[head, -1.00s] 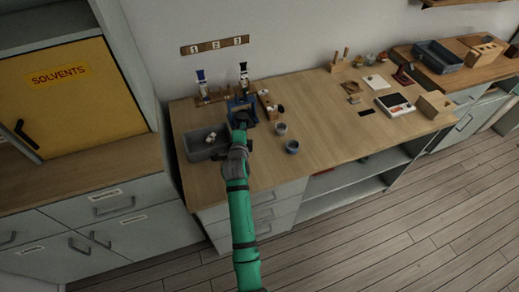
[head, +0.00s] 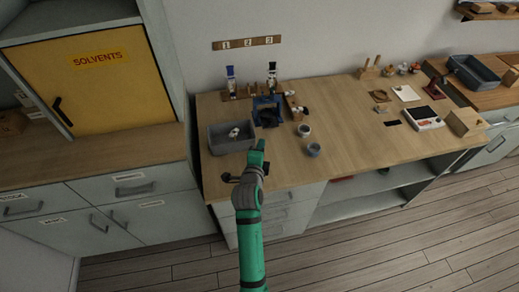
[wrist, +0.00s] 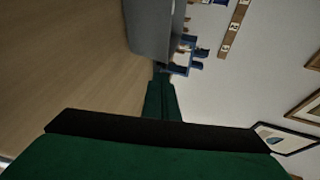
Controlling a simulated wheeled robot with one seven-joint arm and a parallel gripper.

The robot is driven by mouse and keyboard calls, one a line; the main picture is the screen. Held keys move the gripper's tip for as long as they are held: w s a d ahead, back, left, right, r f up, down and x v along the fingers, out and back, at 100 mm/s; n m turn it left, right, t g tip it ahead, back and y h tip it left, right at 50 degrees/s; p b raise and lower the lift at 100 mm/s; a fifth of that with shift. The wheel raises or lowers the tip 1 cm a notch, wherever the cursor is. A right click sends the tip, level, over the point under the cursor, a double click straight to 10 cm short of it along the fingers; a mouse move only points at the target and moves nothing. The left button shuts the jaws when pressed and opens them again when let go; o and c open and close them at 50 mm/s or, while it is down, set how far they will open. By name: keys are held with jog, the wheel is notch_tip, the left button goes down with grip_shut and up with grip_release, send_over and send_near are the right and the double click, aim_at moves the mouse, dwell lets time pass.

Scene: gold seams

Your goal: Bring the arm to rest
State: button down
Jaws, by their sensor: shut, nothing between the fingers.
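My green arm reaches up from the bottom of the head view, with its grey wrist over the front edge of the wooden worktop (head: 340,140). My gripper (head: 261,146) is above the worktop's front part, to the right of the grey bin. Its fingers are together and empty. In the wrist view the shut fingers (wrist: 160,75) point towards a blue stand and the wall, with the picture turned on its side. The blue stand (head: 267,112) is beyond the fingertips, apart from them in the head view.
The grey bin (head: 218,137) holds small pale pieces. Two small cups (head: 313,150) stand right of the gripper. Bottles (head: 231,84) stand at the back beneath a numbered strip (head: 246,43). A white scale (head: 423,118) is further right. The worktop between the cups and scale is mostly clear.

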jog(key=shift+v, duration=0.85)
jog(key=s+f+n, duration=0.1)
jog(key=s+n, duration=0.1)
jog(key=s, duration=0.1)
jog(key=s+f+n, duration=0.1)
jog(key=s+n, duration=0.1)
jog(key=s, duration=0.2)
jog(key=s+f+n+t+y, duration=0.1)
jog(key=s+n, duration=0.2)
jog(key=s, duration=0.1)
jog(key=shift+d+f, duration=0.1)
jog(key=shift+f, duration=0.15)
jog(key=s+a+f+n+y, duration=0.1)
jog(key=s+f+n+y, duration=0.15)
jog(key=s+n, duration=0.95)
jog(key=s+r, duration=0.2)
jog(key=s, duration=0.9)
jog(key=s+a+r+n, duration=0.1)
jog(key=s+r, duration=0.2)
jog(key=s, duration=0.8)
jog(key=shift+s+a+h, duration=0.2)
jog(key=shift+s+h, duration=0.05)
jog(key=shift+h, duration=0.1)
jog(key=shift+r, duration=0.1)
